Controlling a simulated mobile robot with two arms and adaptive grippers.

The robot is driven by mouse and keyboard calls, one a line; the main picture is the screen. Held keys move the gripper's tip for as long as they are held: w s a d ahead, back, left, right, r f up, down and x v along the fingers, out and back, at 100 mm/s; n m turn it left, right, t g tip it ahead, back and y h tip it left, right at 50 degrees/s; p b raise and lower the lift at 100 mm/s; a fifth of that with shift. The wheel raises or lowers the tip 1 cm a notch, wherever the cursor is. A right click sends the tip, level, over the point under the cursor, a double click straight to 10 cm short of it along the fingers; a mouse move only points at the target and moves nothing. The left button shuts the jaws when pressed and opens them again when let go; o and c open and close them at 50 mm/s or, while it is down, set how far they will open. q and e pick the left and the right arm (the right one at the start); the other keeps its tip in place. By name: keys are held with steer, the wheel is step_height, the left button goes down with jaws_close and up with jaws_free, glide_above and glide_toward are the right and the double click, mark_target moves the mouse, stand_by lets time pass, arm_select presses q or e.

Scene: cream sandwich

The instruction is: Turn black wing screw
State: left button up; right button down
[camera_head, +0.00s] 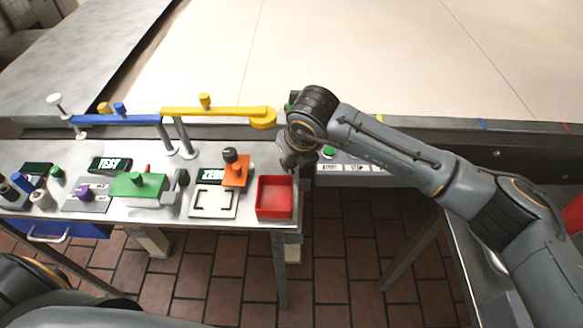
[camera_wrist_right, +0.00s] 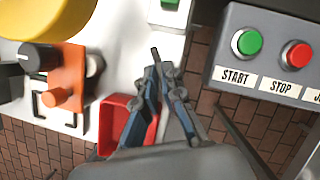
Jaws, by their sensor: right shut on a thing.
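My right gripper (camera_head: 290,163) is over the right end of the worktable, just behind the red bin. In the right wrist view its fingers (camera_wrist_right: 161,75) are close together on a small thin dark piece (camera_wrist_right: 155,53), which I take to be the black wing screw. Only its end shows; the rest is hidden between the fingers. An orange block (camera_head: 236,172) with a black knob (camera_head: 230,155) stands left of the gripper; both also show in the right wrist view. My left gripper is out of view.
A red bin (camera_head: 274,213) stands at the table's right corner. A grey button box (camera_wrist_right: 262,65) with START and STOP is to the right. A yellow arm (camera_head: 215,112) spans behind. A green block (camera_head: 138,186) and several knobs are left.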

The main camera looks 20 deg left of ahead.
steer(key=m+b, duration=0.2)
steer(key=m+t+h+b, duration=0.1)
steer(key=b, duration=0.1)
steer(key=shift+s+a+f, duration=0.1)
steer(key=shift+a+f, duration=0.1)
steer(key=shift+f, duration=0.05)
steer(key=shift+a+r+m+h+b, duration=0.1)
steer(key=shift+r+m+h+b, duration=0.1)
steer(key=shift+m+b, duration=0.45)
steer(key=shift+r+m+h+b, duration=0.1)
steer(key=shift+m+h+b, duration=0.1)
steer(key=shift+m+b, duration=0.45)
steer(key=c, duration=1.5)
jaws_free()
steer(key=v, duration=1.2)
steer(key=shift+s, duration=0.1)
